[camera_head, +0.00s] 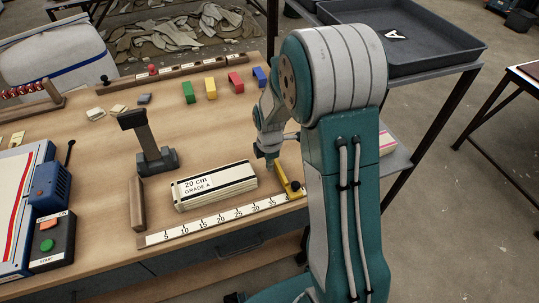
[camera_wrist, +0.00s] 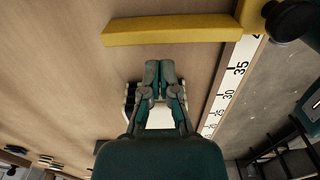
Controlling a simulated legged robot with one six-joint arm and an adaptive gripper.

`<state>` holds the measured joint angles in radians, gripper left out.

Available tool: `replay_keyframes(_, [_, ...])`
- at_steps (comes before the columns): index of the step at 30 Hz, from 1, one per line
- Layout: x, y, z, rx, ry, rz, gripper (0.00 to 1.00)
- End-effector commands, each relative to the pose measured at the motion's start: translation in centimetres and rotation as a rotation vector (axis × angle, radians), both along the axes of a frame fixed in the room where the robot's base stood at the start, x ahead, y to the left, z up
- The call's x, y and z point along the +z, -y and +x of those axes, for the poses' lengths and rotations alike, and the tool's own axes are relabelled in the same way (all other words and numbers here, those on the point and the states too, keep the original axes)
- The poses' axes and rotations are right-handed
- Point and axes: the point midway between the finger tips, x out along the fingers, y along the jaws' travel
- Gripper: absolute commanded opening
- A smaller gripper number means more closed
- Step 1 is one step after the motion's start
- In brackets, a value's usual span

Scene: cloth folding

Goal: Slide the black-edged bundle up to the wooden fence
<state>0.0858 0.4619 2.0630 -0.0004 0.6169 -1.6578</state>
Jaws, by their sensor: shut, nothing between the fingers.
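The black-edged bundle (camera_head: 214,188) is a white stack with a label reading "20 cm GRADE A". It lies on the table behind the ruler, and bare wood separates its left end from the wooden fence (camera_head: 137,204). My gripper (camera_head: 271,162) is right of the bundle, between it and the yellow stop (camera_head: 289,183). In the wrist view my gripper (camera_wrist: 160,72) has its fingertips together and empty, with the yellow stop (camera_wrist: 170,30) beyond them. The bundle (camera_wrist: 160,118) is mostly hidden behind the fingers there. I cannot tell whether they touch it.
A ruler (camera_head: 215,219) runs along the table's front edge and also shows in the wrist view (camera_wrist: 228,95). A dark post on a base (camera_head: 153,150) stands behind the fence. Coloured blocks (camera_head: 210,88) stand farther back. A button box (camera_head: 49,241) is at left.

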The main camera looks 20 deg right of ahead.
Motion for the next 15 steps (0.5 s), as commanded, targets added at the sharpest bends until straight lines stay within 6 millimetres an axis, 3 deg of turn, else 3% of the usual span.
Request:
replay_keyframes(5, [-3.4,0.2,-0.1,-0.001,-0.004,0.003,0.0])
replay_keyframes(9, [-2.9,-2.5,0.0,0.004,0.002,0.001,0.0])
replay_keyframes(15, [-2.9,-3.9,0.0,-0.001,0.001,0.0,0.0])
